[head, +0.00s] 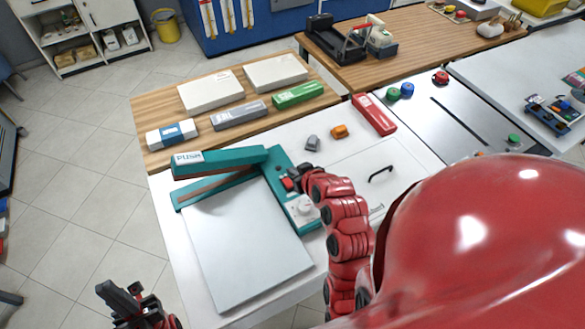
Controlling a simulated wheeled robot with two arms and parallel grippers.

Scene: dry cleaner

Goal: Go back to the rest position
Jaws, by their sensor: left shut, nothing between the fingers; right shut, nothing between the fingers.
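My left gripper (122,296) is at the bottom left, over the tiled floor in front of the table. It is dark, shut and empty. My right gripper (291,181) is at the teal side panel of a press (278,160) and is shut with nothing held. Its tip partly covers the panel, and I cannot tell whether it touches. The press has a teal upper arm marked PUSH (218,161), raised at an angle above a pale flat board (240,247).
Open tiled floor (90,215) lies to the left.

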